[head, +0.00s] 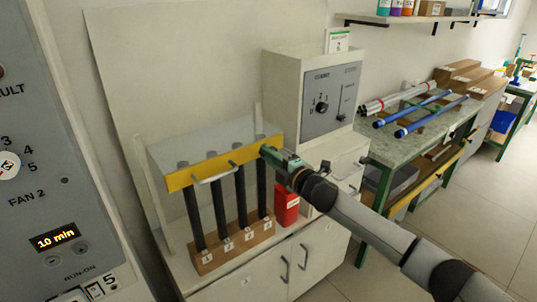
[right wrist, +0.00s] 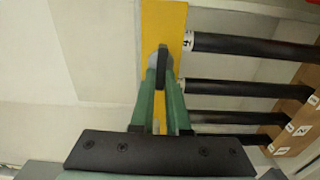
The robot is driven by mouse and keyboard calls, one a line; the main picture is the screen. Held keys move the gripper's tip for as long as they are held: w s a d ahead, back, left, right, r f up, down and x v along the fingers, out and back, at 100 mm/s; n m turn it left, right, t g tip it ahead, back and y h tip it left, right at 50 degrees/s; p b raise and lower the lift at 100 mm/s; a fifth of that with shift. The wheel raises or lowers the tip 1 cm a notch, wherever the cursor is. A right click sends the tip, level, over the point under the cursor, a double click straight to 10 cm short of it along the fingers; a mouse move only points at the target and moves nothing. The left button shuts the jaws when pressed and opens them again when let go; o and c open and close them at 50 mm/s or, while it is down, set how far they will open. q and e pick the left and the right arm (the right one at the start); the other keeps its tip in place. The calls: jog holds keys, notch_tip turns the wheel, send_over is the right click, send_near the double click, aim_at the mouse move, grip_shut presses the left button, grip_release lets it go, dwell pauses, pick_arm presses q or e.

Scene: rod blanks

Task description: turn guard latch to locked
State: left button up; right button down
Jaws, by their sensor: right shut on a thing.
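The guard is a clear box with a yellow front bar (head: 215,169) and a pale handle. My right gripper (head: 268,151) is at the right end of this bar. In the right wrist view, its green fingers (right wrist: 162,85) are shut on the small black guard latch (right wrist: 162,62) against the yellow bar. The latch looks lengthwise along the bar there, partly hidden between the fingers. In the head view the gripper hides the latch. No locked mark can be read. My left gripper is not in view.
Black rods (head: 217,207) stand below the bar in a numbered wooden block (head: 228,245). A red box (head: 286,204) is close below my right arm. A control cabinet (head: 330,100) stands behind. A bench (head: 405,150) with blue rods is at right; open floor lies at lower right.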

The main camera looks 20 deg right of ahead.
jog(key=shift+n, duration=0.3)
jog(key=c, duration=0.9)
grip_release()
jog(key=b+v, duration=0.1)
jog(key=v, duration=1.1)
jog(key=shift+s, duration=0.25)
